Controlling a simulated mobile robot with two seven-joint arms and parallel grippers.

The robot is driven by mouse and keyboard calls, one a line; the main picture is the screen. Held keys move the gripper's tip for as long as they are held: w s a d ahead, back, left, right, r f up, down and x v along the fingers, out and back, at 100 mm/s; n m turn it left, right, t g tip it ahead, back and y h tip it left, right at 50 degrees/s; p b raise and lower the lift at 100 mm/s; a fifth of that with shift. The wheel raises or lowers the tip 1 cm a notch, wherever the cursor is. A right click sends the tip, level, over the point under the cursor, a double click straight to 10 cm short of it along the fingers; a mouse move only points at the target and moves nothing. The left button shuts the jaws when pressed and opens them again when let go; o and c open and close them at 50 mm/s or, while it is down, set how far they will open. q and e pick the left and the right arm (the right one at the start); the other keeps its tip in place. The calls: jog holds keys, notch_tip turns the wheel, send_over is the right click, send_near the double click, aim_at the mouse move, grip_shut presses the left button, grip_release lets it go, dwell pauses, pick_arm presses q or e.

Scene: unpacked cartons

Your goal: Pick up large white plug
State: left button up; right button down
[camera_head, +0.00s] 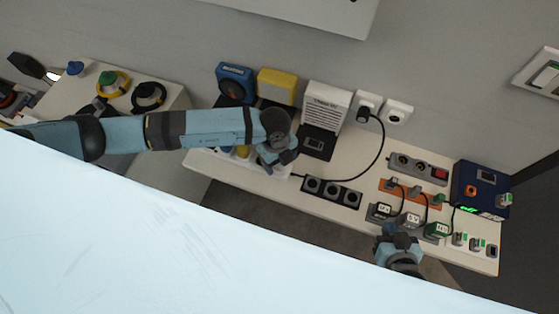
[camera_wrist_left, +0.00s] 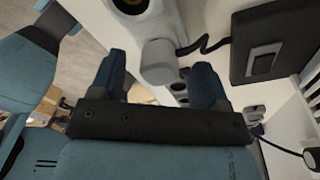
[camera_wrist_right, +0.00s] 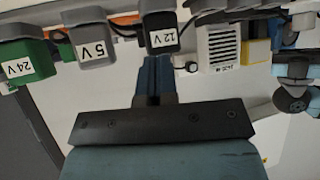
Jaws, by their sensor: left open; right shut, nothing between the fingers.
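In the left wrist view, a large white plug (camera_wrist_left: 158,62) with a rounded body stands between the spread fingers of my left gripper (camera_wrist_left: 160,85); a black cable runs from near its top to the right. Contact with the fingers is not visible. In the head view, my left gripper (camera_head: 275,162) is over the bench's front edge and mostly hides the plug. My right gripper (camera_head: 388,232) is shut and empty at the bench's front edge. In the right wrist view, its closed fingertips (camera_wrist_right: 155,62) are just below the black 12 V adapter (camera_wrist_right: 160,35).
A black socket strip (camera_head: 331,191) lies right of my left gripper. The 5 V adapter (camera_wrist_right: 92,45) and green 24 V adapter (camera_wrist_right: 25,62) sit beside the 12 V one. A white charger box (camera_head: 325,104) stands at the back. A blue box (camera_head: 481,187) stands at right.

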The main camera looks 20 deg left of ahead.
pick_arm(q)
jog(key=shift+f, duration=0.5)
jog(key=shift+s, duration=0.1)
jog(key=shift+c, duration=0.2)
jog(key=c, duration=1.2)
jog(key=shift+o, duration=0.2)
jog(key=shift+r, duration=0.15)
notch_tip(320, 180, up, 20)
jog(key=b, duration=0.2)
